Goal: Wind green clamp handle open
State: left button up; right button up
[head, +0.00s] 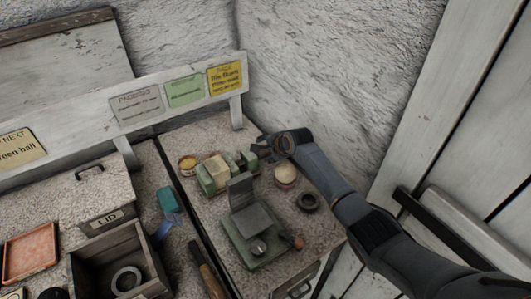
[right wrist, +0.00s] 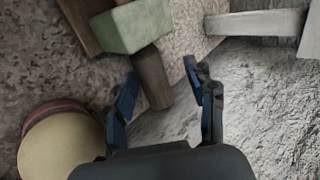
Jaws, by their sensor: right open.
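The green clamp (head: 208,180) stands on the right-hand worktop with a pale block (head: 217,168) between its green parts. In the right wrist view one green block of it (right wrist: 138,27) shows, with a grey-brown cylindrical handle (right wrist: 152,80) sticking out from it. My right gripper (head: 272,148) is at the clamp's right end. In the wrist view its two fingers (right wrist: 162,76) are spread, one on each side of the handle, with gaps visible; I see no grip on it. In the head view the gripper hides the handle. My left gripper is out of view.
A pale ball in a round holder (head: 286,174) sits close below the right gripper. A dark ring (head: 307,201) and a grey-green stand (head: 252,225) are nearer. A rough white wall (head: 330,80) rises behind. A sign rail (head: 120,115) runs at the back left.

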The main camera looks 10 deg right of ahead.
aim_at(265, 152)
notch_tip(265, 152, up, 8)
jog(key=shift+r, duration=0.15)
dwell(0.3)
